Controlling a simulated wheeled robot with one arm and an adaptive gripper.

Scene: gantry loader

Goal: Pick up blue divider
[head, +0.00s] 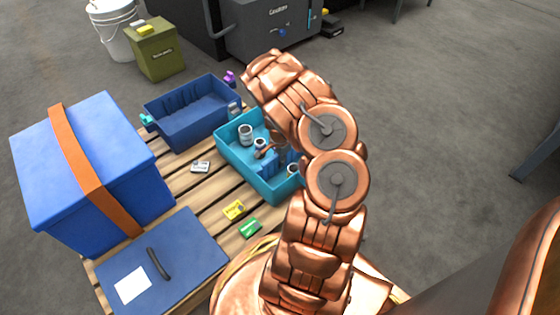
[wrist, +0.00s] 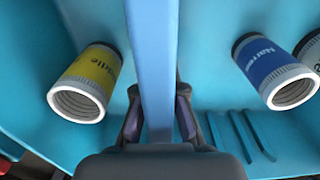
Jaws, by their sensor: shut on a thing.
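The blue divider (wrist: 153,50) stands upright in the middle of the wrist view, inside a teal tray (wrist: 215,25). My gripper (wrist: 158,112) has one finger on each side of the divider and is shut on it. A can with a yellow label (wrist: 92,75) is left of the divider, and a can with a blue label (wrist: 268,68) is right of it. Both are apart from the fingers. In the head view the teal tray (head: 238,165) sits on the pallet, partly hidden behind my arm. My gripper is hard to make out there.
A dark blue tray (head: 165,125) stands behind the teal tray. A large blue box with an orange strap (head: 120,130) and a blue lid (head: 195,250) are at left. Small yellow (head: 234,209) and green (head: 250,228) packets lie on the pallet (head: 185,185). Open floor is at right.

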